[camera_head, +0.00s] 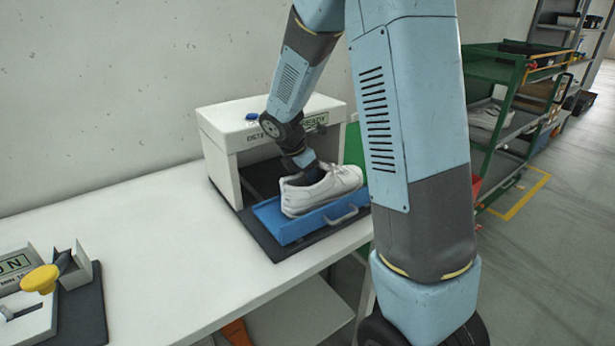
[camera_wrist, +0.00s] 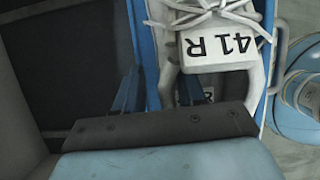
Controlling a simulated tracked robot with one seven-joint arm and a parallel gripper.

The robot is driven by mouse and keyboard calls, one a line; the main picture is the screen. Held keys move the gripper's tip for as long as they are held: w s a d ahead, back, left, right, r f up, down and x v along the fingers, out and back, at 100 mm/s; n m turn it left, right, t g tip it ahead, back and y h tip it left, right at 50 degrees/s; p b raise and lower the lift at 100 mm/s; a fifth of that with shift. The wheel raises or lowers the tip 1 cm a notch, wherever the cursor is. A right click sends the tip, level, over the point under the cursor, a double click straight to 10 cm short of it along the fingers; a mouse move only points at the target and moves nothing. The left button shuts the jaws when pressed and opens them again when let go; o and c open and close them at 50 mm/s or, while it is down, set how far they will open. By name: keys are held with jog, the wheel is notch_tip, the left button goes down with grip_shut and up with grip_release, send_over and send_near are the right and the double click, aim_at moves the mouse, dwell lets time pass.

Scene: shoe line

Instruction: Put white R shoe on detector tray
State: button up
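The white shoe (camera_head: 322,190) rests upright on the blue detector tray (camera_head: 290,231), which is pulled out from the white detector box (camera_head: 225,140). The shoe's toe points to the right. My gripper (camera_head: 308,172) is down at the shoe's opening, near the heel end. In the wrist view, the shoe's tongue label (camera_wrist: 214,48) reads 41 R. My gripper's fingers (camera_wrist: 158,88) stand apart, one outside the shoe's collar and one inside it. A gap shows between the outer finger and the collar. The fingertips are partly hidden.
The detector stands on a white table (camera_head: 150,240). A station with a yellow knob (camera_head: 40,279) is at the front left. A green rack (camera_head: 500,100) with shoes stands to the right. The table between station and detector is clear.

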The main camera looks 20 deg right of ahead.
jog(key=shift+r, duration=0.1)
jog(key=v, duration=1.1)
jog(key=shift+s+a+r, duration=0.1)
jog(key=shift+s+r, duration=0.05)
jog(key=shift+r, duration=0.35)
jog(key=s+d+r+m+t+y, duration=0.1)
jog(key=s+r+m, duration=0.2)
jog(key=s+m, duration=0.4)
jog(key=s+d+r+m+t+y, duration=0.1)
jog(key=s+r+m, duration=0.2)
jog(key=s+m, duration=0.4)
jog(key=s+d+r+m+t+y, duration=0.2)
jog(key=s+m, duration=0.6)
jog(key=s, duration=0.4)
jog(key=shift+s+r, duration=0.25)
jog(key=shift+r, duration=0.35)
